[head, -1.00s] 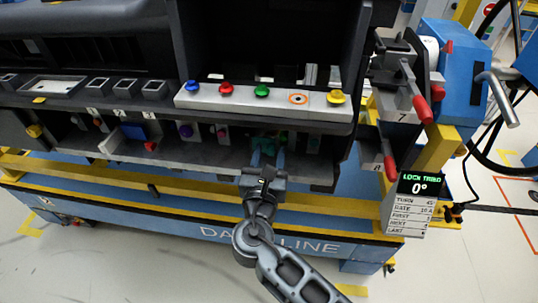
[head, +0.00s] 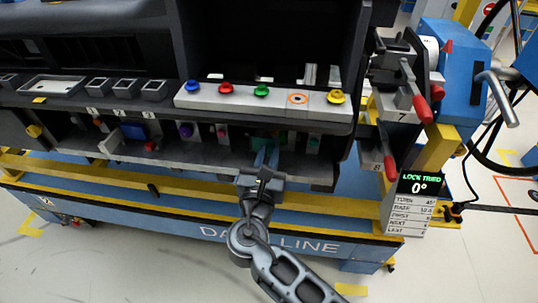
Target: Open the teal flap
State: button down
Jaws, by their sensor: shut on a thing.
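The teal flap (head: 264,143) shows as a small dark teal patch in the low recess under the grey button strip, right of the middle of the dashboard. My gripper (head: 266,156) reaches into this recess from the front, with its blue fingers at the flap. The fingers are shut on a part of the flap. Their tips and the part they hold are small and dark, so the exact grip and the flap's angle are hard to tell.
Above is the button strip (head: 270,99) with blue, red, green and yellow knobs. A purple knob (head: 185,130) and a blue block (head: 134,131) sit left in the recess. The recess's front lip runs below.

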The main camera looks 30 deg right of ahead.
aim_at(267, 152)
jog(key=a+m+g+h, duration=0.2)
jog(key=m+g+h, duration=0.1)
jog(key=shift+g+h, duration=0.3)
jog(key=shift+w+a+m+g+h, duration=0.1)
jog(key=shift+a+m+g+h, duration=0.3)
jog(key=shift+m+g, duration=0.4)
jog(key=shift+a+m+g+h, duration=0.25)
jog(key=shift+m+g+h, duration=0.25)
jog(key=shift+g, duration=0.5)
jog(key=shift+w+a+m+g+h, duration=0.1)
jog(key=shift+a+m+g+h, duration=0.25)
jog(key=shift+m+g, duration=0.45)
jog(key=c, duration=1)
grip_release()
jog(key=shift+c, duration=0.2)
jog(key=b+v, duration=0.1)
jog(key=v, duration=0.6)
jog(key=shift+a, duration=0.35)
jog(key=shift+s, duration=0.1)
